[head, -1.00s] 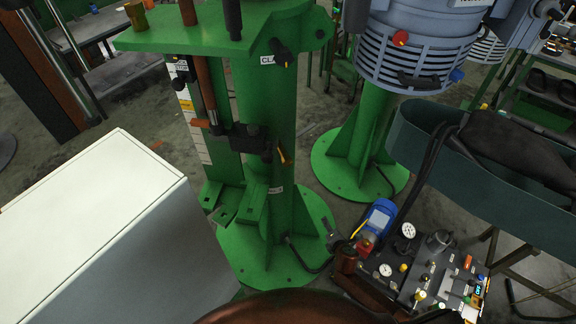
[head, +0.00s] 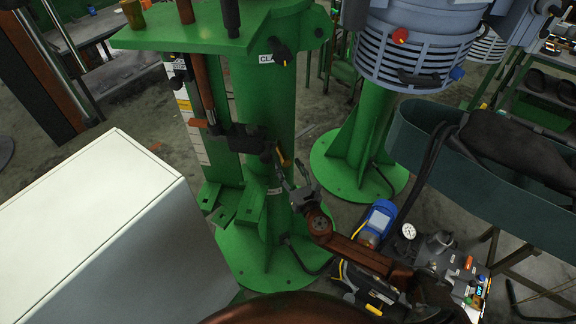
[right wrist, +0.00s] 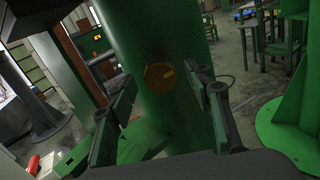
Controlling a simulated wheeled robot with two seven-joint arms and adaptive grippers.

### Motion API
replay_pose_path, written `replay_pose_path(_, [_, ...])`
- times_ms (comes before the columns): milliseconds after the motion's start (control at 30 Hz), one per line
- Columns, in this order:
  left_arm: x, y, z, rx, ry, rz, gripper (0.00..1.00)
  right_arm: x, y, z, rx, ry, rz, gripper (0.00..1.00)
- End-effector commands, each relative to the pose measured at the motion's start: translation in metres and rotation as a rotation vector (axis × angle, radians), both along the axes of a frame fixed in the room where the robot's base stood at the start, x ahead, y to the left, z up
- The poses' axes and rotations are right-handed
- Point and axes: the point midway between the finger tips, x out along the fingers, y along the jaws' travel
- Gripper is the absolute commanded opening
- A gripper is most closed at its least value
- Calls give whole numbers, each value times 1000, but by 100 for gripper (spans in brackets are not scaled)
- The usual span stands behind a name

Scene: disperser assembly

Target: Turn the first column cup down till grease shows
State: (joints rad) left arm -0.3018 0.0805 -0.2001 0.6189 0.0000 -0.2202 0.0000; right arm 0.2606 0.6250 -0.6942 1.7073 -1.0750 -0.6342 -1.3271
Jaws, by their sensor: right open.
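The green column (head: 262,100) stands in the middle of the head view. A small orange-brown cup (head: 285,160) sits on its side. My right gripper (head: 294,180) is open just below and in front of the cup in the head view. In the right wrist view its open fingers (right wrist: 163,90) stand on either side of the cup, apart from it. No grease can be made out. My left gripper is not in view.
A white cabinet (head: 85,220) fills the lower left. A dark panel with gauges (head: 450,265) and a blue motor (head: 380,218) are at the lower right, partly behind my right arm. A second green column (head: 367,140) and a teal trough (head: 440,170) stand to the right.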

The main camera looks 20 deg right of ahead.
Motion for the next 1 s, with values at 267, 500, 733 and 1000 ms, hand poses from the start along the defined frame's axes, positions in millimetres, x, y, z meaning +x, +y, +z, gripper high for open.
replay_pose_path(267, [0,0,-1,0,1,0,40,13,1,0,2,1,1,46])
replay_pose_path(500, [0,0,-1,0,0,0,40,12,1,0,3,1,0,41])
replay_pose_path(733, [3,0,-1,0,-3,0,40,12,1,0,3,1,0,25])
replay_pose_path(1000, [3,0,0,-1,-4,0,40,12,1,0,3,1,0,6])
